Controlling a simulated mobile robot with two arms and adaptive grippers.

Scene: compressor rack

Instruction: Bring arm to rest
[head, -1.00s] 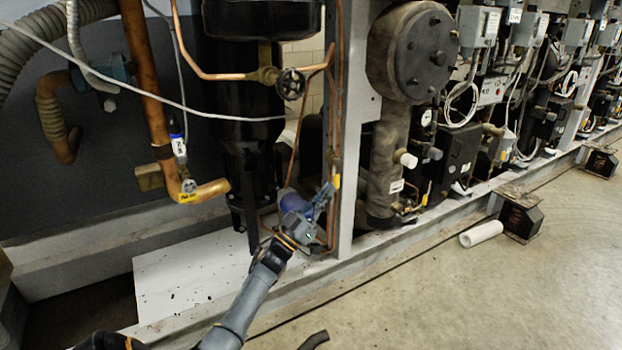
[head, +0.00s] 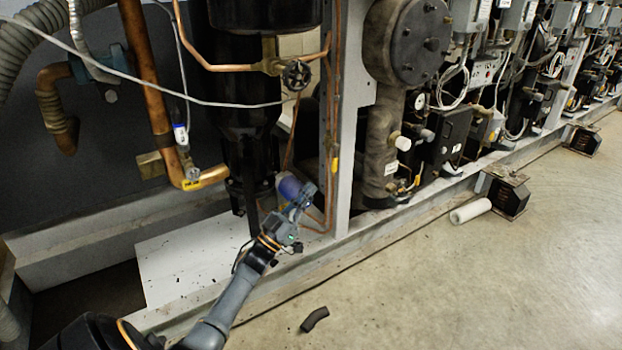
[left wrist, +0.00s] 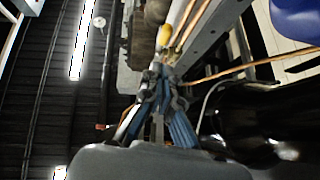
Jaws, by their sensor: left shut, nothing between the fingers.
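My left gripper (head: 304,196) is in the lower middle of the head view, its arm reaching up from the bottom left. It is shut and holds nothing. It is in front of the rack's grey upright post and thin copper pipes (head: 331,190), beside a blue rounded part (head: 289,187). In the left wrist view the gripper's fingers (left wrist: 160,72) come together near a yellow-tagged pipe (left wrist: 165,38); I cannot tell whether they touch it. My right gripper is not in view.
A black cylinder (head: 250,90) and a valve wheel (head: 296,74) stand behind the arm. A thick copper pipe (head: 150,80) is at left.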

